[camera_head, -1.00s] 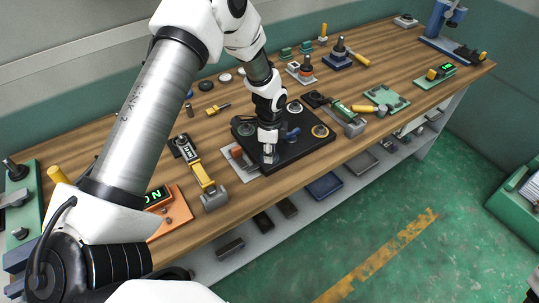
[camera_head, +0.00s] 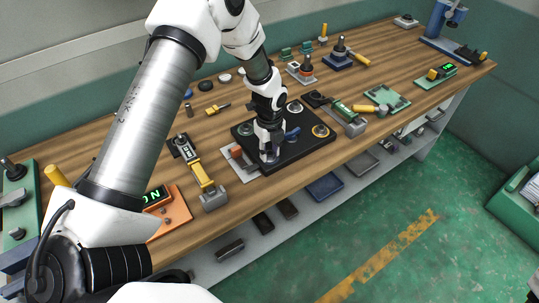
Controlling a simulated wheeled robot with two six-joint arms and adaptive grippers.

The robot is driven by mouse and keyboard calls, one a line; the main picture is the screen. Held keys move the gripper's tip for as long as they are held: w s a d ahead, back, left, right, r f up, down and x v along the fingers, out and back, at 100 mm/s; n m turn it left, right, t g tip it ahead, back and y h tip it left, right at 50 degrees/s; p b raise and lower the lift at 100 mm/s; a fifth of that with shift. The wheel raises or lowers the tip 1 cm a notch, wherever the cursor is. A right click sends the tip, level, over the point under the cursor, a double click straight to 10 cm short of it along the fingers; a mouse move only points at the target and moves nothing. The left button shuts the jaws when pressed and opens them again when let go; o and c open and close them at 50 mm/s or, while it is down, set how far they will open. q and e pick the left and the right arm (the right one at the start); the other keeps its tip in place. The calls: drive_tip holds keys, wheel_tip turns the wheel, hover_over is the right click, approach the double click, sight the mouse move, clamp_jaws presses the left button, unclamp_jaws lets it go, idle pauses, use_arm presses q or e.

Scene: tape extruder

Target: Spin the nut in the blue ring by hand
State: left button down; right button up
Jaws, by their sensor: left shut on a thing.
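A black board (camera_head: 296,152) lies near the front edge of the bench, with several round stations on it. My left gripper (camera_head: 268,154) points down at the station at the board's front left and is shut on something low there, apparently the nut. The fingers hide the nut, and I cannot make out the blue ring around it. A yellow-rimmed station (camera_head: 320,131) is at the right, and others sit at the back left and back right. A small blue part (camera_head: 292,134) stands near the board's middle, just right of the gripper. My right gripper is not in view.
A grey plate with a reddish block (camera_head: 236,153) lies against the board's left side. A yellow-handled tool (camera_head: 202,176) is further left, and a green and grey tool (camera_head: 347,119) is right of the board. Several fixtures stand along the back.

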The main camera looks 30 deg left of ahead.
sight(270, 153)
use_arm(q)
drive_tip(key=m, duration=0.3)
drive_tip(key=shift+m, duration=0.9)
drive_tip(key=m, duration=0.4)
drive_tip(key=shift+m+b, duration=0.35)
drive_tip(key=shift+m, duration=0.05)
drive_tip(key=c, duration=0.7)
unclamp_jaws()
drive_tip(key=shift+w, duration=0.1)
drive_tip(key=shift+c, duration=0.2)
wheel_tip(270, 153, up, 8)
drive_tip(key=p, duration=0.6)
